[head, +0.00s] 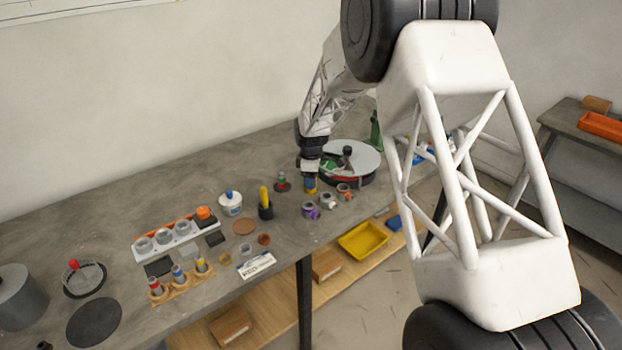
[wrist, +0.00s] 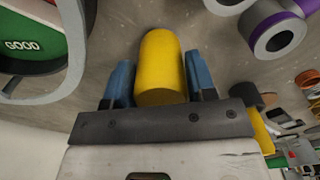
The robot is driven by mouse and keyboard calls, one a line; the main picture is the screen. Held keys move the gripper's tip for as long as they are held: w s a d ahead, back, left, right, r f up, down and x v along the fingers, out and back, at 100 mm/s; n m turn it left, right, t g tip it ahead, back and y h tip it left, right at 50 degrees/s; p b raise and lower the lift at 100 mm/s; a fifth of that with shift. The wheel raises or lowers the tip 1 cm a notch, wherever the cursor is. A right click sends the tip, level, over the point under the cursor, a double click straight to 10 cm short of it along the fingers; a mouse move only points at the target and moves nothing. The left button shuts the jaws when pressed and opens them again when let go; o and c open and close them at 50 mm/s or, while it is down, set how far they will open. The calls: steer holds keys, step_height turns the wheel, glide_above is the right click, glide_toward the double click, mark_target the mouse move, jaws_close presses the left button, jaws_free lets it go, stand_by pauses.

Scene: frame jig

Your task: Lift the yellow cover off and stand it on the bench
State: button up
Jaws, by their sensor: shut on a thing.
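The yellow cover (wrist: 160,68) is a smooth yellow cylinder with a rounded far end in the wrist view. My gripper (wrist: 160,85) has its two blue fingers on either side of it and is shut on it. In the head view my gripper (head: 310,182) points down over the bench, left of the round turntable. A little of the yellow cover (head: 310,190) shows there, low by the bench top. I cannot tell whether it touches the bench. What the cover came off or sits on is not visible.
The turntable (head: 358,179) with a grey top stands close on the right. Purple and grey rings (head: 310,210) lie just in front. The bench (head: 190,180) is clear behind.

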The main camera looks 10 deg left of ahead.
steer(key=shift+f, duration=0.5)
stand_by(0.3)
steer(key=o, duration=1)
steer(key=shift+o, duration=0.7)
steer(key=shift+r, duration=0.2)
steer(key=shift+r, duration=0.55)
steer(key=shift+r, duration=0.15)
steer(key=shift+r, duration=3.35)
